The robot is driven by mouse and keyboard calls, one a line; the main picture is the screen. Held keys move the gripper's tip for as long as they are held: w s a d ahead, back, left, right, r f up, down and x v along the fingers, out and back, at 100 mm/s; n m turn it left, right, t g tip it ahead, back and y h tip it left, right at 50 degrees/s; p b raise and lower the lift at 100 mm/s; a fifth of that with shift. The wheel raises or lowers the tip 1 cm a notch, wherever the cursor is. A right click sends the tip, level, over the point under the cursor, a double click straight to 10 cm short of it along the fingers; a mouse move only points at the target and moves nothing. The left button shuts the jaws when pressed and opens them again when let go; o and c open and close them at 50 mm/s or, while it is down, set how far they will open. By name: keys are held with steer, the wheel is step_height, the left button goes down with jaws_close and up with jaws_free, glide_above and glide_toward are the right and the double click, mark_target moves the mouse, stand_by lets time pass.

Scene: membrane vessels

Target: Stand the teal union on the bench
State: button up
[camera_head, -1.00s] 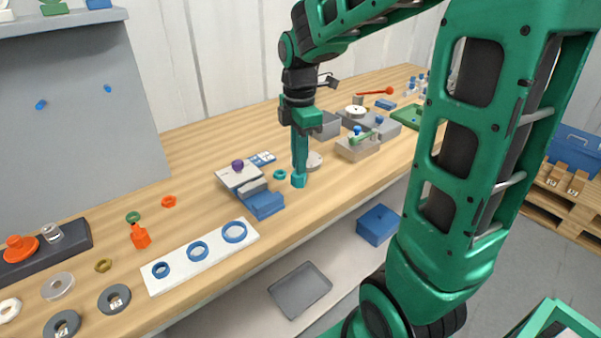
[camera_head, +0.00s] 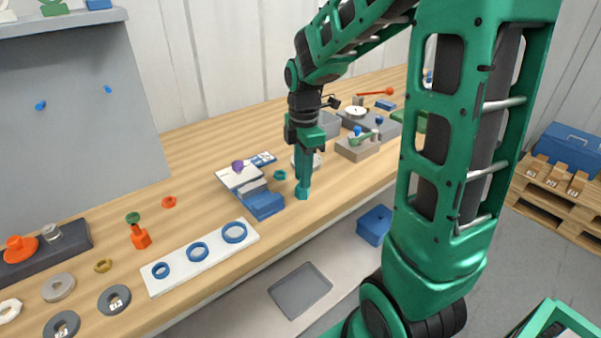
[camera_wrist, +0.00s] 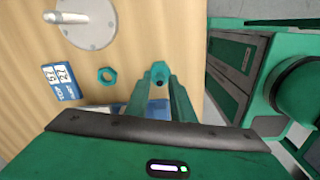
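The teal union (camera_head: 302,193) is at the fingertips of my gripper (camera_head: 303,184), low over the bench (camera_head: 345,182) near its front edge. It looks upright, and its lower end seems to be at the bench top; I cannot tell for sure that it touches. In the wrist view the union (camera_wrist: 159,71) shows end-on, with a dark bore, between the two green fingers of my gripper (camera_wrist: 160,84). The fingers are close on both sides of it. They hide part of its body.
A teal hex nut (camera_head: 280,175) lies just left of the union. The bench front edge is close.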

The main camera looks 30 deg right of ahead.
steer(key=shift+o, duration=0.2)
steer(key=shift+r, duration=0.1)
step_height(320, 180, up, 12)
steer(key=s+d+f+m, duration=0.2)
steer(key=s+f+m, duration=0.2)
steer(key=s+m, duration=0.7)
steer(key=s+d+f+m, duration=0.2)
steer(key=s+f+m, duration=0.2)
steer(key=s+m, duration=0.7)
steer(key=shift+s+d+f+m, duration=0.3)
steer(key=shift+s+d+f, duration=0.1)
steer(key=shift+s, duration=0.2)
